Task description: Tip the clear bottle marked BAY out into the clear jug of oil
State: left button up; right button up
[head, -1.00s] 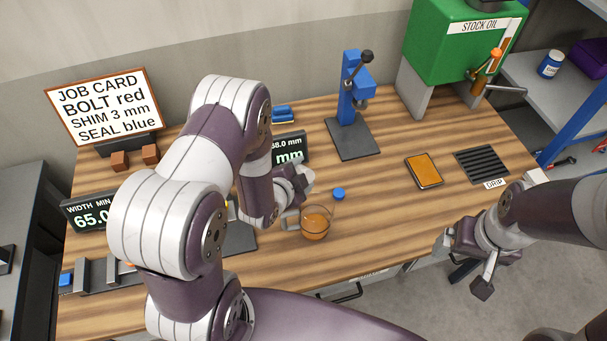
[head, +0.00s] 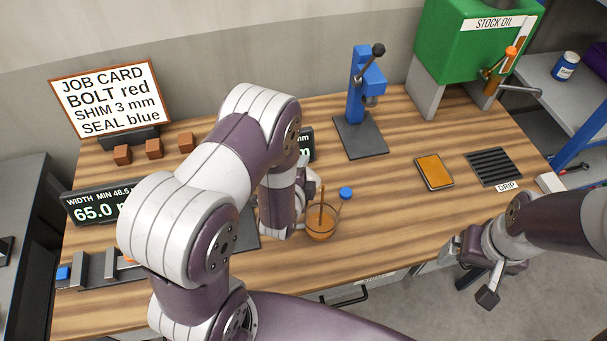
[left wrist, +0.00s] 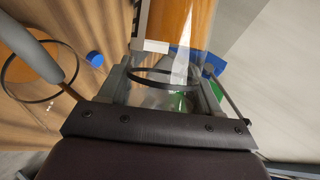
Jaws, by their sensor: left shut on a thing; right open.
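The clear jug (head: 320,232) of amber oil stands on the bench near its front edge. A narrow amber streak, looking like a stream, rises upright from the oil to above the rim. My left gripper (head: 307,188) is just behind and left of the jug, mostly hidden by my arm. In the left wrist view it is shut on a clear bottle (left wrist: 165,90) with a dark ring; no BAY marking is readable. The bottle's mouth and tilt cannot be made out. My right gripper (head: 476,283) is open and empty, off the bench's front right.
A blue cap (head: 345,193) lies behind the jug. An orange-topped pad (head: 434,171), a drip grille (head: 493,168), a blue press (head: 364,105) and the green stock oil tank (head: 468,45) stand to the right. Brown blocks (head: 153,148) sit at the left.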

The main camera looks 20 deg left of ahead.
pick_arm(q)
jog(key=shift+f+m+t+y+b, duration=0.3)
jog(key=shift+f+m+y+b, duration=0.65)
jog(key=shift+b, duration=0.5)
jog(key=shift+f+m+y+b, duration=0.25)
jog(key=shift+f+m+b, duration=0.15)
jog(key=shift+b, duration=0.2)
jog(key=shift+r+m+t+y, duration=0.3)
jog(key=shift+r+m+t, duration=0.2)
jog(key=shift+r, duration=0.1)
dwell(2.6)
